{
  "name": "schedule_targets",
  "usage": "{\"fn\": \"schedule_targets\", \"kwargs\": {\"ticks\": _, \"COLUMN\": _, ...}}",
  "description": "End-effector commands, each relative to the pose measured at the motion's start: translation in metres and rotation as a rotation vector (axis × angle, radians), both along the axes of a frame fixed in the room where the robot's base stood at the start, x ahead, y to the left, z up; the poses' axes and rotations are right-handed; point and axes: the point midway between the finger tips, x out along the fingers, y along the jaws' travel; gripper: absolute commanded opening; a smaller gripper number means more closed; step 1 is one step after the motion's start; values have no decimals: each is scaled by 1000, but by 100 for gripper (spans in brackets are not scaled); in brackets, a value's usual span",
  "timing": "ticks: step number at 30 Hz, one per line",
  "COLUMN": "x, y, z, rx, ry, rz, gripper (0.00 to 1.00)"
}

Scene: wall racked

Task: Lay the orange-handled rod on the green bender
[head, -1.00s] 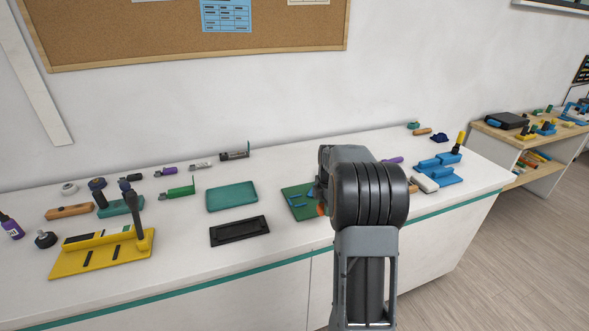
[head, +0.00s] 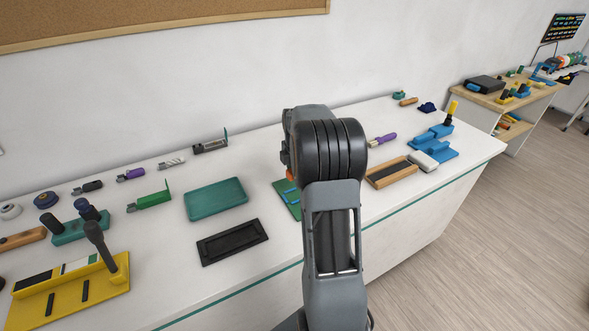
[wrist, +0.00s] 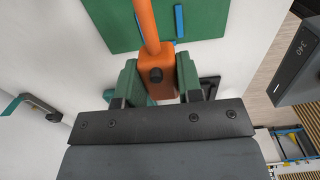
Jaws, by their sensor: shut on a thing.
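The orange-handled rod (wrist: 146,20) has an orange block handle (wrist: 156,72). My gripper (wrist: 158,78) is shut on this handle, with a green finger pad on either side. The rod points to the top of the wrist view, over the green bender, a flat green board (wrist: 107,22) with blue strips. I cannot tell whether the rod touches the board. In the head view, the bender (head: 281,187) shows only its left part with a blue strip; my arm hides the rest, along with my gripper and most of the rod.
A teal tray (head: 216,199) and a black tray (head: 232,242) lie left of the bender. A yellow board (head: 88,300) with a dark lever stands at front left. A wooden tray (head: 391,172) and blue blocks (head: 430,142) stand on the right. White counter shows between them.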

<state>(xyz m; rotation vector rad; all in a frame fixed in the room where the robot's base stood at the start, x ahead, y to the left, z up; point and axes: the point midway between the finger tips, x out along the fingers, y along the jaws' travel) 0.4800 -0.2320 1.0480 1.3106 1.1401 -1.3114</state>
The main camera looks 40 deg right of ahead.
Motion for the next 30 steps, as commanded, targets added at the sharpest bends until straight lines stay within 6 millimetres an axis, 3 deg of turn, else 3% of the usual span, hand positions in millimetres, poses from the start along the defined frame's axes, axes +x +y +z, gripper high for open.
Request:
{"fn": "schedule_targets", "kwargs": {"ticks": 11, "x": 1, "y": 0, "z": -7, "rx": 2, "ry": 1, "rz": 3, "gripper": 8}}
{"fn": "schedule_targets", "kwargs": {"ticks": 30, "x": 1, "y": 0, "z": -69, "rx": 2, "ry": 0, "rz": 4, "gripper": 8}}
